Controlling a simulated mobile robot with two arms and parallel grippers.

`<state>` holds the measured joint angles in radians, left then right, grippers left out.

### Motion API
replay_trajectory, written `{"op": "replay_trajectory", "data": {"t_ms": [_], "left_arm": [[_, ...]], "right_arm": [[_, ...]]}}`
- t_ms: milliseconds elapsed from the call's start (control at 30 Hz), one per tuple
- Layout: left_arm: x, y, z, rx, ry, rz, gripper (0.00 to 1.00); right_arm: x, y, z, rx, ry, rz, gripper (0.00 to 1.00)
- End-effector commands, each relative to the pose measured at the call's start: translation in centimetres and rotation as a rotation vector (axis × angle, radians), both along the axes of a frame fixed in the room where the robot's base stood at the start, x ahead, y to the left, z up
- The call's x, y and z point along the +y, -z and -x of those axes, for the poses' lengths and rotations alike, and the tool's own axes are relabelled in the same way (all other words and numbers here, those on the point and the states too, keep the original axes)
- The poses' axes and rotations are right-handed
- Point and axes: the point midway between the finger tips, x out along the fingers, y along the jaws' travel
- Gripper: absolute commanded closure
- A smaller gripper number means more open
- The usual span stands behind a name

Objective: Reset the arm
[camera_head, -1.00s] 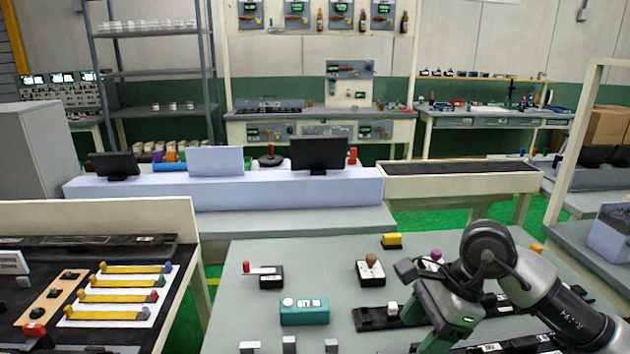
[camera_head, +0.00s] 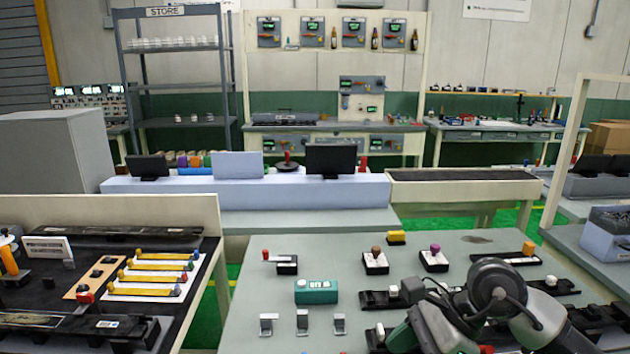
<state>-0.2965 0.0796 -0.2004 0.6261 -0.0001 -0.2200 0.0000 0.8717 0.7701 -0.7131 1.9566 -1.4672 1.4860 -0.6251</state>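My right arm (camera_head: 495,290) reaches in from the lower right over the grey table (camera_head: 240,320). Its dark, rounded joint and grey-green wrist (camera_head: 432,328) point down to the lower left. The fingertips are cut off or hidden at the bottom edge, so I cannot see whether they are open or shut or hold anything. My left arm and gripper are not in view.
The table carries a teal box (camera_head: 316,291), a red-knobbed lever (camera_head: 280,261), a brown-knobbed block (camera_head: 376,261), a purple-knobbed block (camera_head: 434,259), a yellow block (camera_head: 396,237) and several metal clips (camera_head: 302,321). A dark workbench with yellow strips (camera_head: 150,278) stands at left.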

Motion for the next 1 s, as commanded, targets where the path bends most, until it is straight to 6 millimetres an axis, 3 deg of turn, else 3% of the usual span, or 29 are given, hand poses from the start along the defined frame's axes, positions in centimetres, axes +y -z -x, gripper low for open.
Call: {"op": "replay_trajectory", "data": {"t_ms": [267,400,533,633,767,867,1000], "left_arm": [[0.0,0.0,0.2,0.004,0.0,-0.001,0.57],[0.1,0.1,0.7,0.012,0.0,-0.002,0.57],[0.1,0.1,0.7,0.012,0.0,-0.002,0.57],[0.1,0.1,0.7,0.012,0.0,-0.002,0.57],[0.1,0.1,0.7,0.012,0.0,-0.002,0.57],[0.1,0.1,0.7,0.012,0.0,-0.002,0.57],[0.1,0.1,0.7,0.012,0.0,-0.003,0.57]], "right_arm": [[5.6,-1.6,2.1,0.123,0.065,-0.385,0.38],[8.2,-3.7,3.0,0.256,0.154,-0.672,0.38],[9.1,-6.7,3.0,0.475,0.326,-1.04,0.38],[7.8,-8.3,1.8,0.689,0.518,-1.33,0.38],[4.1,-7.6,-0.4,0.99,0.831,-1.656,0.38],[0.7,-4.4,-1.6,1.229,1.121,-1.859,0.38],[-3.9,2.9,-0.9,1.553,1.607,-2.059,0.38]]}}
